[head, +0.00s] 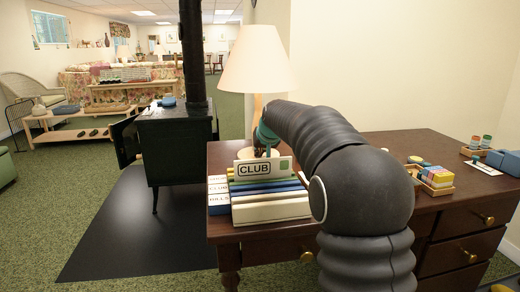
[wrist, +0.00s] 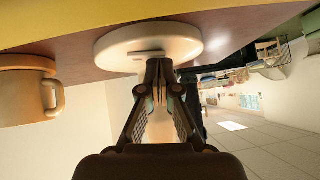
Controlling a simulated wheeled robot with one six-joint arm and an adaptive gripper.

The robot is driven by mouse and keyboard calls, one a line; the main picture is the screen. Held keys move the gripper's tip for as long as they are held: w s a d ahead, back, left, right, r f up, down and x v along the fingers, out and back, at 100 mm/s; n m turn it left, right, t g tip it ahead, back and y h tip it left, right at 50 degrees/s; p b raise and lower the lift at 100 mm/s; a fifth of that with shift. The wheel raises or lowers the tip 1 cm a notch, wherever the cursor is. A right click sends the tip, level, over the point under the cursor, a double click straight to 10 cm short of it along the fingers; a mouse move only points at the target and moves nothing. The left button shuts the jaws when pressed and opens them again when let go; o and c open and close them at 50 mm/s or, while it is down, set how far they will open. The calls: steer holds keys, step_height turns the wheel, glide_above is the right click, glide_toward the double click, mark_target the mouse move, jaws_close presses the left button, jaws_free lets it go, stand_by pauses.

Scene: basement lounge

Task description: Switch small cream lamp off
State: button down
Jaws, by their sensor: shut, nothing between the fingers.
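The small cream lamp (head: 255,62) stands on the dark wooden desk (head: 390,146), with a cone shade, a tan stem and a round pale base. In the wrist view, which looks upside down, the round cream lamp base (wrist: 188,41) fills the upper middle. A small bar (wrist: 146,53), perhaps the switch, shows on the base. My gripper (wrist: 163,72) is shut and empty, its fingertips in front of the base close to this bar; I cannot tell whether they touch. In the head view my arm hides the gripper and part of the lamp. Whether the lamp is lit is unclear.
A sign reading CLUB (head: 254,168) and a stack of labelled boxes or books (head: 268,207) stand in front of the lamp. A tan mug (wrist: 25,90) shows beside the base. Small trays (head: 436,188) lie on the right. A black stove (head: 174,143) stands left.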

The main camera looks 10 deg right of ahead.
steer(key=shift+a+f, duration=0.1)
steer(key=shift+f, duration=0.25)
steer(key=shift+d, duration=0.2)
